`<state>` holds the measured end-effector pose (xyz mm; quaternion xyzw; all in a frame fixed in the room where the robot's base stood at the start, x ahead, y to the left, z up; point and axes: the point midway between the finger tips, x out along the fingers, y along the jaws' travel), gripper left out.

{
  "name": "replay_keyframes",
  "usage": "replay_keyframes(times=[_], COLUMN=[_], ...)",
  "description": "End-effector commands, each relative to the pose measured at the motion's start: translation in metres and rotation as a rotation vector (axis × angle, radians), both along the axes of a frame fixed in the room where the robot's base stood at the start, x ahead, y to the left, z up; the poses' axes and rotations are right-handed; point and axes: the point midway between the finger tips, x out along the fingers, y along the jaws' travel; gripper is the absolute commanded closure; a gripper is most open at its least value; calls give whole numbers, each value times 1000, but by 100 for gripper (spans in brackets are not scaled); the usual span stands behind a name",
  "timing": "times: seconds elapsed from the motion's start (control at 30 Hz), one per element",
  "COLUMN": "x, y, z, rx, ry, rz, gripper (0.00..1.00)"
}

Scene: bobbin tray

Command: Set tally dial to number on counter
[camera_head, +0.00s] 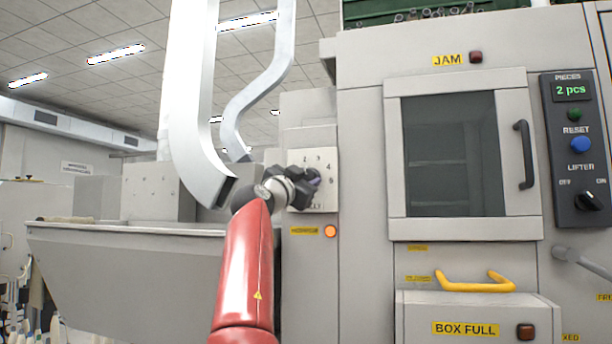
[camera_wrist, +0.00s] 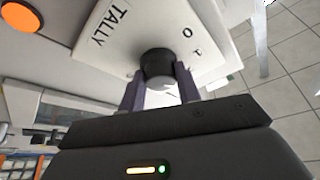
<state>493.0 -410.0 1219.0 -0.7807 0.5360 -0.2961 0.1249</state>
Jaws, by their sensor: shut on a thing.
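In the wrist view the plate (camera_wrist: 115,42) carries the word TALLY and at least a 0. My gripper (camera_head: 314,184) is at the plate and covers its middle. In the wrist view my gripper (camera_wrist: 160,90) is shut on the round black dial knob (camera_wrist: 157,64), one finger on each side. I cannot tell which number the knob points to. The counter display (camera_head: 571,90) at the upper right reads 2 pcs in green.
An orange lamp (camera_head: 330,231) sits just below the plate. A grey hopper (camera_head: 130,270) stands left, with a pale duct (camera_head: 192,100) above my arm. The door (camera_head: 455,155), a yellow handle (camera_head: 476,284) and a reset panel (camera_head: 580,150) are on the right.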

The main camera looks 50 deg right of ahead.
Motion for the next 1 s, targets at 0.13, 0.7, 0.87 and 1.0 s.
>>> replay_keyframes(times=[0.13, 0.7, 0.87, 1.0], x=[1, 1, 1, 1], y=[0, 0, 0, 0], z=[2, 1, 1, 1], rx=[22, 42, 42, 42], ry=[-47, -85, -85, -84], rz=[2, 3, 3, 2], gripper=[90, 90, 54, 45])
